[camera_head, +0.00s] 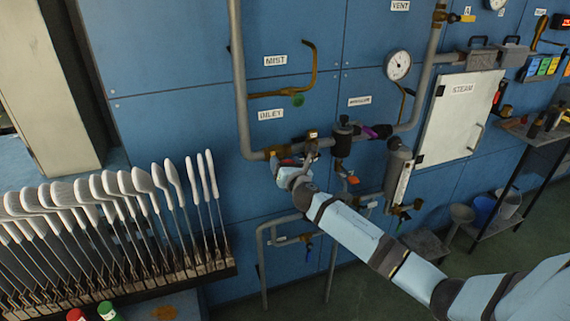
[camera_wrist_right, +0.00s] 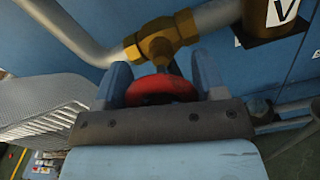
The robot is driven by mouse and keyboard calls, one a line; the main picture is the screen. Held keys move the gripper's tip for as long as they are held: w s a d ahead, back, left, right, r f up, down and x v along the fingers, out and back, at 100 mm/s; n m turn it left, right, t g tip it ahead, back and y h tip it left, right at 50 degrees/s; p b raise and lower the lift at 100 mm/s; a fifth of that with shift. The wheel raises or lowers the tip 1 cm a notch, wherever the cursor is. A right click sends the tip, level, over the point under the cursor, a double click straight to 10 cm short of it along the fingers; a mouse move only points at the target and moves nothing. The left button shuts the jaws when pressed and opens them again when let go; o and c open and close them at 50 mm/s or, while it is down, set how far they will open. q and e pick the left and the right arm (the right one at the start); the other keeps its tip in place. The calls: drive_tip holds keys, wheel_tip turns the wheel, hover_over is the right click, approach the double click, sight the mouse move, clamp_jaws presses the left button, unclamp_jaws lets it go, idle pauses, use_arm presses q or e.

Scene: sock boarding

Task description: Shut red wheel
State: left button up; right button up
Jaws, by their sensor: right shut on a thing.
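The red wheel (camera_wrist_right: 160,89) sits on a brass valve (camera_wrist_right: 162,41) in a grey pipe, seen in the right wrist view. My right gripper (camera_head: 281,166) is at this valve on the blue wall panel in the head view. In the wrist view its two blue fingers (camera_wrist_right: 162,72) stand on either side of the wheel's rim and are shut on it. The lower part of the wheel is hidden behind the gripper's dark palm edge. In the head view the gripper mostly hides the wheel. My left gripper is not in view.
A rack of several white sock forms (camera_head: 125,185) stands at left. A pressure gauge (camera_head: 397,65), a dark cylinder (camera_head: 343,139) and other pipes lie right of the valve. A white STEAM door (camera_head: 455,115) and a shelf with buckets (camera_head: 482,211) are further right.

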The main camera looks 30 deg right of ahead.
drive_tip(key=m, duration=0.6)
drive_tip(key=shift+d+f+m, duration=0.1)
drive_tip(key=shift+f+m, duration=0.05)
drive_tip(key=shift+m, duration=0.15)
drive_tip(key=m, duration=0.6)
drive_tip(key=m+p, duration=0.1)
drive_tip(key=m, duration=0.5)
drive_tip(key=m+p, duration=0.1)
drive_tip(key=m, duration=0.5)
drive_tip(key=shift+f, duration=0.35)
drive_tip(key=m+p, duration=0.1)
drive_tip(key=m, duration=0.2)
drive_tip(key=shift+m, duration=0.3)
drive_tip(key=m+p, duration=0.1)
drive_tip(key=m, duration=0.2)
drive_tip(key=shift+a+m+p, duration=0.2)
drive_tip(key=shift+m+p, duration=0.1)
drive_tip(key=shift+p, duration=0.05)
drive_tip(key=m+p, duration=0.1)
drive_tip(key=m, duration=0.2)
drive_tip(key=shift+a+m, duration=0.1)
drive_tip(key=shift+m, duration=0.3)
drive_tip(key=m+p, duration=0.1)
drive_tip(key=m, duration=1.4)
drive_tip(key=shift+a+r+p, duration=0.15)
drive_tip(key=shift+a+p, duration=0.05)
drive_tip(key=shift+p, duration=0.2)
drive_tip(key=shift+m, duration=0.3)
